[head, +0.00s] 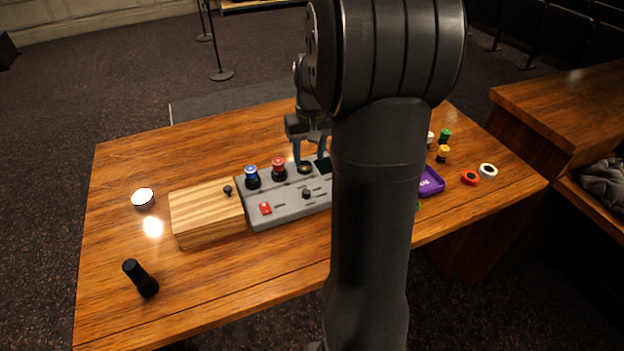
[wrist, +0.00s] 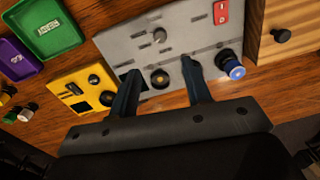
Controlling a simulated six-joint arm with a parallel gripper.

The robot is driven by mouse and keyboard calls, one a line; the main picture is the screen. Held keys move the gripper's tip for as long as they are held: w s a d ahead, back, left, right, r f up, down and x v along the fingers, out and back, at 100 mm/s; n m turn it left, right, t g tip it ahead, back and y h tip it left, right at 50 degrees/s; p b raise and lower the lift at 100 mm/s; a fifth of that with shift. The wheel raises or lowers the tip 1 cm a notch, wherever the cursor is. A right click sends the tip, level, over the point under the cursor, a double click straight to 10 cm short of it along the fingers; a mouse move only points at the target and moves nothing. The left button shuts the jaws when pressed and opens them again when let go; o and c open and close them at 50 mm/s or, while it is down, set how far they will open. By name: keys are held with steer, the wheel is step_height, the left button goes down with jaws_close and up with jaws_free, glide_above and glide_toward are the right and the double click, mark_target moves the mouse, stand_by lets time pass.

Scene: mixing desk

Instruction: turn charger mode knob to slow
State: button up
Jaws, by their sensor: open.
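The grey control panel (head: 290,205) sits on the wooden desk, and it also shows in the wrist view (wrist: 130,42). A round dark knob (wrist: 160,78) with a lighter centre is near its edge; in the head view this knob (head: 305,168) is under my gripper (head: 309,157). In the wrist view, my gripper (wrist: 160,70) is open, with one finger on each side of this knob; I cannot tell whether they touch it. A smaller dark knob (wrist: 159,35) stands farther in. The labels are too small to read, so I cannot tell which knob is the charger mode knob.
A blue-topped knob (head: 251,176) and a red-topped knob (head: 278,168) stand close left of my gripper. The panel has a red switch (head: 265,208). A wooden box (head: 208,212) adjoins it. A yellow panel (wrist: 85,88) and green tray (wrist: 45,27) lie on its other side.

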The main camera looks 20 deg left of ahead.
mark_target(307, 191)
steer(key=f, duration=1.2)
steer(key=shift+s+a+f, duration=0.2)
steer(key=shift+f, duration=0.1)
jaws_close()
